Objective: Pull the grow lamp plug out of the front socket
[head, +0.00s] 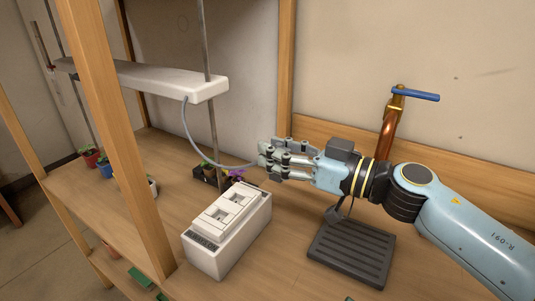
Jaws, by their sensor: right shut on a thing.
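The white socket box (232,238) stands on the wooden bench, with two socket faces on its top and no plug visible in either. The grow lamp (165,82) is a long white bar hung from metal rods above the bench. Its grey cord (192,137) drops from the lamp and curves right to my right gripper (268,160). That gripper is shut on the cord's end, where the plug is mostly hidden by the fingers. It is in the air, beyond and above the box, apart from the sockets. My left gripper is out of view.
A dark ribbed tray (352,254) lies right of the box. A copper tap (388,130) with a blue handle stands behind it. Small pots (90,156) stand at left, near a wooden post (118,140).

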